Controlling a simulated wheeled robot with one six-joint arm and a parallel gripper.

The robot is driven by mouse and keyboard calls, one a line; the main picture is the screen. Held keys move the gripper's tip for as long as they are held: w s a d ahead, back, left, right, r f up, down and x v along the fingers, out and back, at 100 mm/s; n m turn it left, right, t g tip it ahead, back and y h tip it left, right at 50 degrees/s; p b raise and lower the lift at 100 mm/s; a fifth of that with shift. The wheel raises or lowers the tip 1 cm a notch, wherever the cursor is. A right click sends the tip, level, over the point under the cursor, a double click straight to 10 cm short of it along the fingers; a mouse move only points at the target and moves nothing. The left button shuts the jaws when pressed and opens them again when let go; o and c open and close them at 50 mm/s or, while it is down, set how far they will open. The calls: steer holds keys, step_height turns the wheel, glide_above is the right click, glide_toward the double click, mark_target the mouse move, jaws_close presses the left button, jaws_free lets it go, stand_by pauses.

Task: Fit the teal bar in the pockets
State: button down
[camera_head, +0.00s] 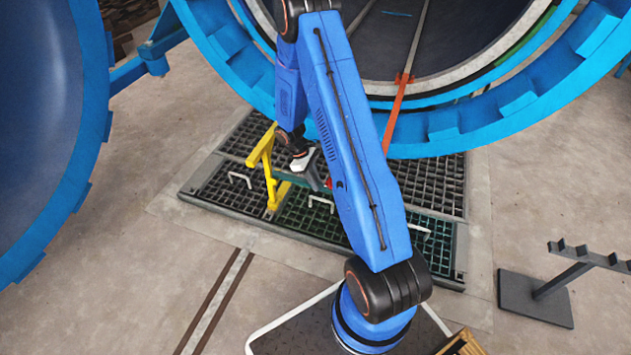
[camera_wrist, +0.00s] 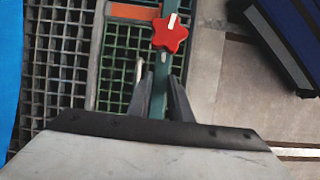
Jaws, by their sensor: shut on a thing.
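The teal bar (camera_wrist: 189,57) runs lengthwise between the two fingers of my gripper (camera_wrist: 161,88) in the wrist view. A red star-shaped knob (camera_wrist: 170,33) with a pale mark sits on the bar beyond the fingertips. In the head view, part of the bar (camera_head: 300,181) shows beside a yellow stand (camera_head: 266,165), above the floor grating. My gripper (camera_head: 312,178) is shut on the bar there, partly hidden by my blue arm. The bar's far part is hidden behind the arm. I cannot make out the pockets or whether the bar touches the stand.
The blue autoclave ring (camera_head: 470,130) stands open behind, with an orange rail (camera_head: 393,120) at its mouth. Its blue door (camera_head: 45,130) is at left. Floor grating (camera_head: 225,192) with pale handles lies below. A dark rack (camera_head: 540,295) stands at right. The front-left floor is clear.

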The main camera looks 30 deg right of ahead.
steer(key=shift+f, duration=1)
steer(key=c, duration=1.5)
jaws_free()
steer(key=shift+c, duration=0.2)
steer(key=v, duration=1.7)
steer(key=shift+r, duration=0.2)
